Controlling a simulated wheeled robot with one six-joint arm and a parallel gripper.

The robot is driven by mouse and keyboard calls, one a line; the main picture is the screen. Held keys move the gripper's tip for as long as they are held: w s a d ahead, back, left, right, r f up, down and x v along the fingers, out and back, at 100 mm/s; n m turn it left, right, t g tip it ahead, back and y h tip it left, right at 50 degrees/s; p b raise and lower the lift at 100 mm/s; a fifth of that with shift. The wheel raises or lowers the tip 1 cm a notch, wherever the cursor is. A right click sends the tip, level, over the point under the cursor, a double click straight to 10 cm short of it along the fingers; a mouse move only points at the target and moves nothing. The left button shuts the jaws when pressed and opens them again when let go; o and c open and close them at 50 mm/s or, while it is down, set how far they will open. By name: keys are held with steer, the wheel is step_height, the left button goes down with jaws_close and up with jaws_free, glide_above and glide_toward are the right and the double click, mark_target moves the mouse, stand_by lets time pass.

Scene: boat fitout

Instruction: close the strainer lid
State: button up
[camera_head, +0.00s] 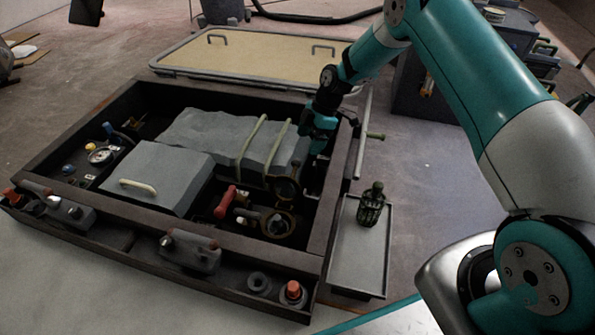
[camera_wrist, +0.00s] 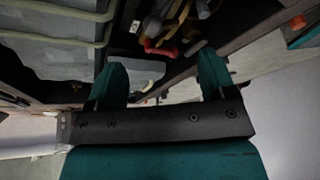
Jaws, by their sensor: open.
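The strainer (camera_head: 278,225) sits low in the front right of the dark open bay, with a brass-coloured round rim facing up. A dark round piece (camera_head: 287,188), which looks like its lid, stands raised behind the rim, so the strainer appears open. My gripper (camera_head: 314,150) is at the bay's right side, above and behind that piece and apart from it as far as I can tell. In the wrist view my gripper (camera_wrist: 162,75) shows two teal fingers spread with nothing held. Brassy and red fittings show beyond the fingertips; I cannot single out the lid there.
A red valve handle (camera_head: 226,202) stands left of the strainer. A grey box with a handle (camera_head: 155,178) and a grey block with straps (camera_head: 215,140) fill the bay. A tray (camera_head: 345,255) with a dark basket (camera_head: 371,205) lies right. A hatch panel (camera_head: 255,58) lies behind.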

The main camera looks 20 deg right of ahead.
mark_target(298, 162)
steer(key=b+x, duration=0.4)
steer(key=x, duration=0.6)
steer(key=shift+c, duration=0.4)
steer(key=c, duration=1.1)
steer(key=shift+r, duration=0.1)
steer(key=shift+c, duration=0.3)
